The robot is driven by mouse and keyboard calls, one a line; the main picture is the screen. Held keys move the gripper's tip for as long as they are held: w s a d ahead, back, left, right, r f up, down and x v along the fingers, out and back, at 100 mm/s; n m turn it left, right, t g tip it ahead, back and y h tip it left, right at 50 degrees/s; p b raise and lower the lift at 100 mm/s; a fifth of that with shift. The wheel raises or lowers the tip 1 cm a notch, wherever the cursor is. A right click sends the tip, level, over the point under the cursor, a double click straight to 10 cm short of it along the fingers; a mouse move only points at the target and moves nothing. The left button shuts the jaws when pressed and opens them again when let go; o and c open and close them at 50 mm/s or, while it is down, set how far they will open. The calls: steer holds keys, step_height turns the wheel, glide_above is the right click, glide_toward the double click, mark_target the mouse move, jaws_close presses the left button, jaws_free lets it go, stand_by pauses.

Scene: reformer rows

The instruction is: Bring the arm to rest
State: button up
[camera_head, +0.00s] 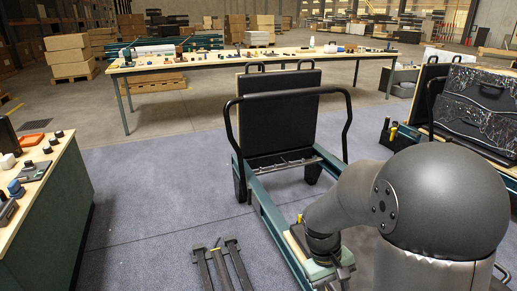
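My arm (440,205) reaches in from the lower right in the head view, grey and rounded, bent down over the near end of a reformer. My gripper (335,278) is at the bottom edge, by the reformer's frame. Its fingers are partly cut off and small, so I cannot tell whether they are open or shut, or whether they hold anything. The reformer (262,200) has a teal and wooden frame, a black upright board (290,105) and a curved black bar (346,125).
A long workbench (235,61) with small parts stands behind. A teal-sided counter (55,205) is at left. Black bars (222,265) lie on the floor beside the reformer. A second reformer with a wrapped black panel (480,108) is at right. Floor (150,185) between counter and reformer is clear.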

steer(key=s+a+r+t+y+p, duration=0.1)
steer(key=s+a+r+p, duration=0.1)
steer(key=r+p, duration=0.4)
steer(key=s+a+r+m+t+y+p, duration=0.1)
steer(key=s+r+p, duration=0.4)
steer(key=r, duration=0.8)
steer(key=s+a+r+m+t+y+p, duration=0.1)
steer(key=s+a+r+p, duration=0.2)
steer(key=r+p, duration=0.3)
step_height(320, 180, up, 4)
steer(key=shift+s+f+p, duration=0.1)
steer(key=shift+s+p, duration=0.3)
steer(key=shift+s, duration=0.35)
